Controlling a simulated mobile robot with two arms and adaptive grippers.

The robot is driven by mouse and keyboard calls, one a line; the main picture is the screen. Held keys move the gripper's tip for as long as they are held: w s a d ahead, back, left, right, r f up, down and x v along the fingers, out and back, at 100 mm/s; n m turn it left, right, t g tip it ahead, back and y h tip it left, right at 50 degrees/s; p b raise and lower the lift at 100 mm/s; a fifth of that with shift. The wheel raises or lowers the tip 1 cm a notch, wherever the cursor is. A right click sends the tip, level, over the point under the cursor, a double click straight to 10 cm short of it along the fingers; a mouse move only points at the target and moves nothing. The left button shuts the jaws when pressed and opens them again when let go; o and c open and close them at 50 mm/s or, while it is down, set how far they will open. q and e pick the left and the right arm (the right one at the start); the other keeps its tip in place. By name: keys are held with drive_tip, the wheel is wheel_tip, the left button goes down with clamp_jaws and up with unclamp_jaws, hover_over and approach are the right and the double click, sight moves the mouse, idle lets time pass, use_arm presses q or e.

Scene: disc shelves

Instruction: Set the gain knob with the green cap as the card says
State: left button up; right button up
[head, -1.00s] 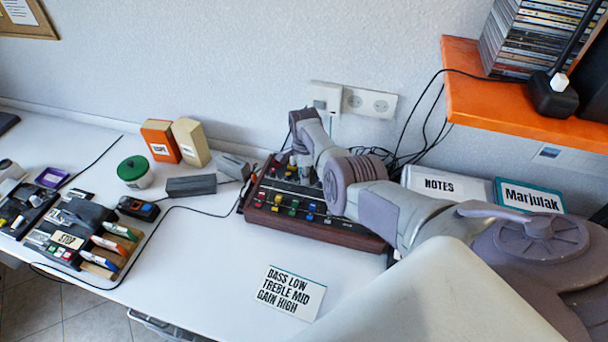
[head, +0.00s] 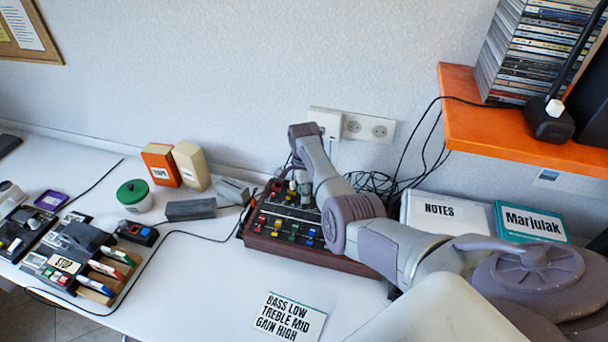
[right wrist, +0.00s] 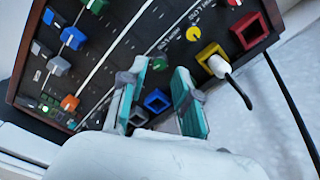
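The mixer (head: 345,264), a dark box with a wooden front, stands on the desk against the wall. A small dark-green knob cap (right wrist: 160,63) shows in the right wrist view, between the fingertips of my right gripper (right wrist: 160,69). The gripper's teal-padded fingers are apart, and I see no grip on the cap; the cap's pointer cannot be made out. In the head view my right gripper (head: 298,188) is over the back of the mixer, partly hidden by its wrist. A white card (head: 290,318) on the desk reads "BASS LOW, TREBLE MID, GAIN HIGH". My left gripper is not in view.
A yellow knob (right wrist: 193,33) and a blue socket (right wrist: 157,100) are close to the fingers. A white plug (right wrist: 218,66) with a black cable sits in a yellow-rimmed socket. An orange shelf (head: 500,115) overhangs at right. The desk around the card is clear.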

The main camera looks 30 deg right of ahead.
wheel_tip(320, 180, up, 8)
drive_tip(key=shift+r, duration=0.25)
idle(0.5)
